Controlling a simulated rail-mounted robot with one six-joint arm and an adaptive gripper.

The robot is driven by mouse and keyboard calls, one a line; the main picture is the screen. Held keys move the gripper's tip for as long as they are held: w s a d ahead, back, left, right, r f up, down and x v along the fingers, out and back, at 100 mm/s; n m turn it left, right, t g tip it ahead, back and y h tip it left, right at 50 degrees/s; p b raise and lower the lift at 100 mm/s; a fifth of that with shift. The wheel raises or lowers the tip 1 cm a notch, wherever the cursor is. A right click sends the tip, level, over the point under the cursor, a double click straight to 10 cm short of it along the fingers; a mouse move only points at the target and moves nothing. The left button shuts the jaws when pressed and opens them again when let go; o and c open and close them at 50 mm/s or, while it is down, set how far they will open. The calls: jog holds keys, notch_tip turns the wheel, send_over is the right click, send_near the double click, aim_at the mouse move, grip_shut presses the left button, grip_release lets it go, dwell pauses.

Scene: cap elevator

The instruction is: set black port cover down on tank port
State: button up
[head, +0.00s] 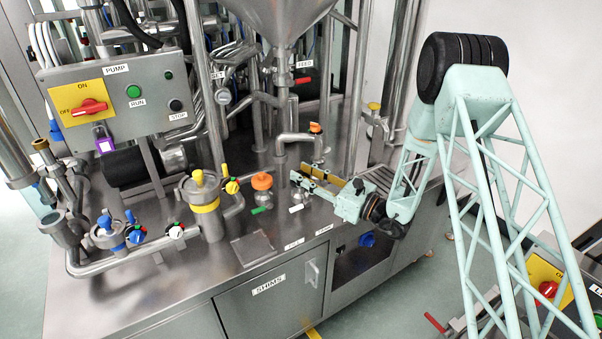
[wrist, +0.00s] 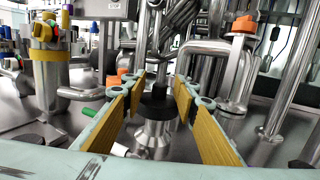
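The black port cover (wrist: 157,106) is a dark disc with a narrower upright knob. In the wrist view it sits upright on the silver tank port (wrist: 154,138), centred between my fingertips. My gripper (wrist: 163,84) has two long fingers with yellow inner pads. They are spread apart, with a gap showing on each side of the knob, so it looks open around it. In the head view my gripper (head: 306,182) reaches in from the right over the tank top, above the port (head: 297,198). The cover is hard to make out there.
An orange-capped port (head: 262,184) stands just left. A yellow-topped canister (head: 203,203) is farther left. A bent pipe with an orange valve (head: 315,128) rises close behind my gripper. The steel top (head: 250,247) in front is mostly clear.

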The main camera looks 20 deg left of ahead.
jog(key=r+v, duration=0.1)
jog(key=v, duration=0.9)
jog(key=shift+d+f, duration=0.45)
jog(key=shift+s, duration=0.1)
dwell(0.5)
jog(key=s+r+n+g, duration=0.6)
jog(key=s+r, duration=0.5)
jog(key=r, duration=0.3)
jog(key=s+d+r+n+g+h, duration=0.25)
jog(key=s+r, duration=0.25)
jog(key=s, duration=0.3)
jog(key=s+d+r+n+g+h, duration=0.1)
jog(key=s+d+r+n+h, duration=0.25)
jog(key=s, duration=0.55)
jog(key=s+d+r+n+t+h, duration=0.25)
jog(key=s+d+n+h, duration=0.35)
jog(key=s+d, duration=0.75)
jog(key=s+d+r+n+t+h, duration=0.1)
jog(key=s+d+h, duration=0.1)
jog(key=d, duration=0.4)
jog(key=s+d+r+n+t+h, duration=0.1)
jog(key=s+d+r+t+h, duration=0.1)
jog(key=d, duration=0.4)
jog(key=s+d+r+n+t+h, duration=0.1)
jog(key=s+d+t+h, duration=0.1)
jog(key=s+d, duration=0.2)
jog(key=shift+d+r, duration=0.25)
jog(key=shift+d, duration=0.75)
